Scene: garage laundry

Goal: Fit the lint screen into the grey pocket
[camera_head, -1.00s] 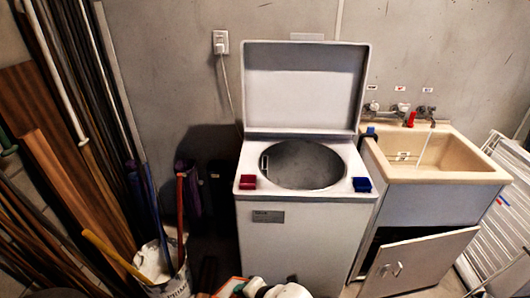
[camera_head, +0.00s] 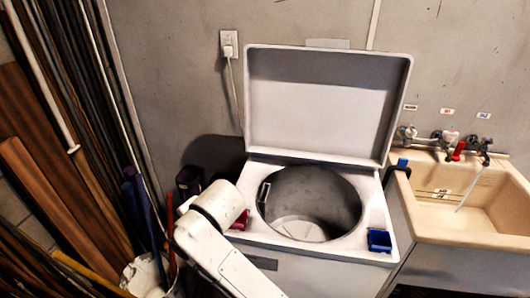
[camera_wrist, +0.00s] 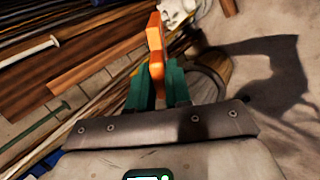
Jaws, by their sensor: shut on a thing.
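In the wrist view my gripper (camera_wrist: 158,86) has green fingers shut on an orange piece (camera_wrist: 155,48), seen nearly edge-on and sticking out past the fingertips. I take it to be the lint screen; its face is not visible. In the head view my white arm crosses the front left of the white top-loading machine, and the gripper is out of that view. A small grey slotted frame (camera_head: 264,194) at the left rim of the drum opening looks like the grey pocket. The gripper is apart from it.
The machine's lid (camera_head: 325,105) stands open behind the drum (camera_head: 312,205). A red box (camera_head: 240,219), partly behind my arm, and a blue box (camera_head: 379,240) sit on the front corners. A beige sink (camera_head: 470,195) is at right. Planks and poles (camera_head: 50,180) lean at left.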

